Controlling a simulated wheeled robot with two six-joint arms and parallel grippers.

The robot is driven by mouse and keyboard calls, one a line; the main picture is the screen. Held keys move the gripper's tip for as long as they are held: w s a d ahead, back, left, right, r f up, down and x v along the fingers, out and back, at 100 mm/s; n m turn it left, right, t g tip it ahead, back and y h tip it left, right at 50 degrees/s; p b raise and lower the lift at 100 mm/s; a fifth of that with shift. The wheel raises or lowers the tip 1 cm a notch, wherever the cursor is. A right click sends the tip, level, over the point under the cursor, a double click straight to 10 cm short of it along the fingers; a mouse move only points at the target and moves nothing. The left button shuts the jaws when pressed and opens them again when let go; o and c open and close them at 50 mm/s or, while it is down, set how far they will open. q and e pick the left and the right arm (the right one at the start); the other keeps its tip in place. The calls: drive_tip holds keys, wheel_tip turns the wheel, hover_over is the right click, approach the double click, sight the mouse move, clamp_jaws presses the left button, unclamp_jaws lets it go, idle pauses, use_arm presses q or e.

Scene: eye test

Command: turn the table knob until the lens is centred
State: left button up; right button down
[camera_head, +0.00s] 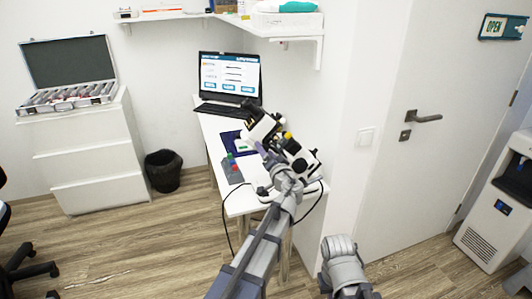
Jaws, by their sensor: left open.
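A white and black eye-test instrument (262,126) stands on the narrow white table (238,205). My left gripper (267,156) is open, in front of the instrument and over the table, and hides part of it. I cannot tell whether it touches the instrument. The table knob and the lens cannot be told apart from the other small parts at this size. My right arm's grey link (342,262) shows at the bottom, but its gripper is out of view.
A laptop (229,76) stands at the table's back. A small grey box with coloured tops (232,172) is left of my gripper. Black cables hang at the table's front. A white wall and door (400,175) stand to the right. The floor at left is mostly clear.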

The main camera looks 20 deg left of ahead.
use_arm(q)
clamp_jaws()
idle(0.6)
